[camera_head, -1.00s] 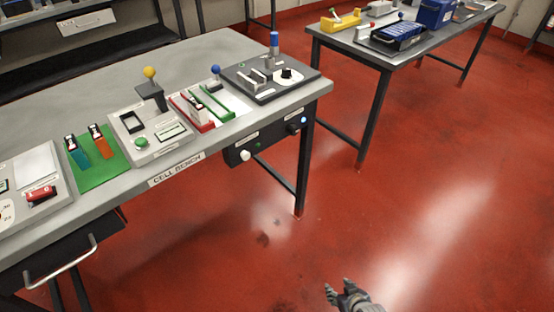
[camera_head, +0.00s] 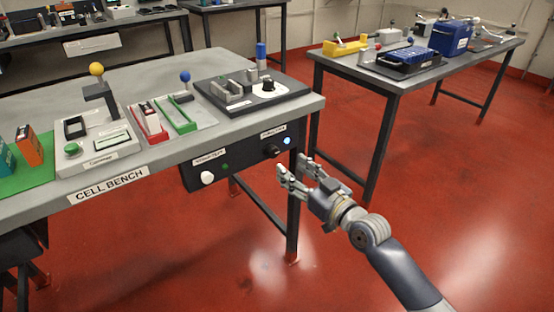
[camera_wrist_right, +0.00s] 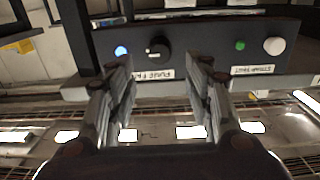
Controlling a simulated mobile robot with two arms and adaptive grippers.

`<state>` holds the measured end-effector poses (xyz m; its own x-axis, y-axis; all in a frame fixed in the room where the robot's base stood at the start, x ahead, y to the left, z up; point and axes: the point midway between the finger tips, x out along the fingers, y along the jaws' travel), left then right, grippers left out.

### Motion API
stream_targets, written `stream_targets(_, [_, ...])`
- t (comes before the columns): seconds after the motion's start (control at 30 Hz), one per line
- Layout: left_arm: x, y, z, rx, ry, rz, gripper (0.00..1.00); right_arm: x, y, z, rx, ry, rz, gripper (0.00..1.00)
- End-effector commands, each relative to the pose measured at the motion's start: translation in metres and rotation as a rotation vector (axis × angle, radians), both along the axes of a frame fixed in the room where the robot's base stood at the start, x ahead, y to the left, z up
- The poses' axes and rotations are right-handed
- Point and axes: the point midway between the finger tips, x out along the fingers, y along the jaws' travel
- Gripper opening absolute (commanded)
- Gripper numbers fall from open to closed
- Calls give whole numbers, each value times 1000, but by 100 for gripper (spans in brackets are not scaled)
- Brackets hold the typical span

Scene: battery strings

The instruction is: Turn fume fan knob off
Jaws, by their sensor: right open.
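The fume fan knob (camera_head: 272,151) is a black round knob on the dark panel (camera_head: 240,160) under the edge of the cell bench. In the right wrist view the knob (camera_wrist_right: 158,47) appears with a pale mark, beside a lit blue light (camera_wrist_right: 121,51) and an upside-down label (camera_wrist_right: 153,75). My right gripper (camera_head: 295,172) is open and empty, just right of and in front of the panel. In the wrist view its fingers (camera_wrist_right: 164,85) point at the panel, with the knob between their lines and apart from them. My left gripper is out of view.
The same panel has a white button (camera_head: 207,178) and a green light (camera_head: 225,166). The bench leg (camera_head: 293,225) stands close to my gripper. Several devices cover the bench top (camera_head: 160,82). A second table (camera_head: 350,70) stands at the right. Red floor is open in front.

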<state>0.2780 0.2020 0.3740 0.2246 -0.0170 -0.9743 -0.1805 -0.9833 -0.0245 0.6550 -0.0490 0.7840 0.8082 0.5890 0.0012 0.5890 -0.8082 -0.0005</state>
Motion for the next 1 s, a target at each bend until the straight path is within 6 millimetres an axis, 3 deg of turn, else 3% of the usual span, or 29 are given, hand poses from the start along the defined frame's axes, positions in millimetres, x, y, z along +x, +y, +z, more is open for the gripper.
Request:
stream_targets(0.2, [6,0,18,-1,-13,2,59,34,24,0,2,-1,-1,47])
stream_targets(0.4, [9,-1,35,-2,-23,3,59,55,39,-1,1,1,-1,47])
stream_targets(0.9, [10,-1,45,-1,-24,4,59,65,47,-1,0,1,-1,47])
stream_targets(1.0, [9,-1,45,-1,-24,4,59,65,47,-1,-1,1,-1,24])
